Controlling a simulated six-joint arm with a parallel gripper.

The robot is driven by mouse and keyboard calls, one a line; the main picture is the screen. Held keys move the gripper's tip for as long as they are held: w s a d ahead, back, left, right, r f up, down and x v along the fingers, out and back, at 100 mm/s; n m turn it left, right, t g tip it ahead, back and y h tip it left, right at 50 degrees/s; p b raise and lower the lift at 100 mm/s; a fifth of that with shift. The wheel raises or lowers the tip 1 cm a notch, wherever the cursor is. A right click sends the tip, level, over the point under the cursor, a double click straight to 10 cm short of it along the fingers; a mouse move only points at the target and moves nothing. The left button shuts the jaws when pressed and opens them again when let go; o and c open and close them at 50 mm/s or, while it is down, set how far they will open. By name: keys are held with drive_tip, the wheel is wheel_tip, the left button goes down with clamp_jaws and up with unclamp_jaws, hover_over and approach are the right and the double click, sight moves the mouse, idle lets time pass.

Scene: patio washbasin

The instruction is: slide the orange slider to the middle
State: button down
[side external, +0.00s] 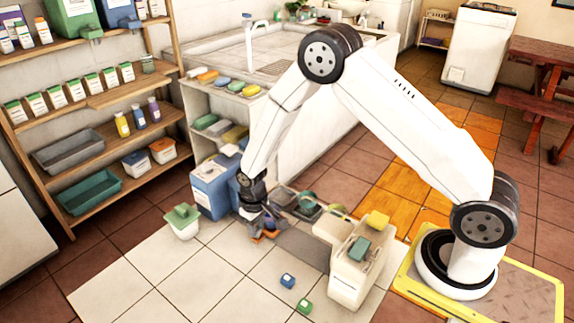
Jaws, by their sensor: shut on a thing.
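My gripper (264,228) reaches down beside the blue box, low over the pale tiled floor. It is shut on a small orange piece (268,237), which I take to be the orange slider. Orange shows around the fingertips, and the fingers hide much of it. A grey panel (303,243) runs from beside the gripper toward the cream box. The slider's track and its exact position along it are too small and too covered to make out.
A blue box (214,190) stands just left of my gripper, and a white bin with a green lid (183,221) farther left. A cream box (356,270) stands at the right. The front-left tiles are clear.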

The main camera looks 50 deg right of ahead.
drive_tip(key=shift+s, duration=2.6)
drive_tip(key=c, duration=0.7)
unclamp_jaws()
drive_tip(key=shift+r, duration=0.2)
wheel_tip(320, 180, up, 7)
drive_tip(key=shift+r, duration=0.2)
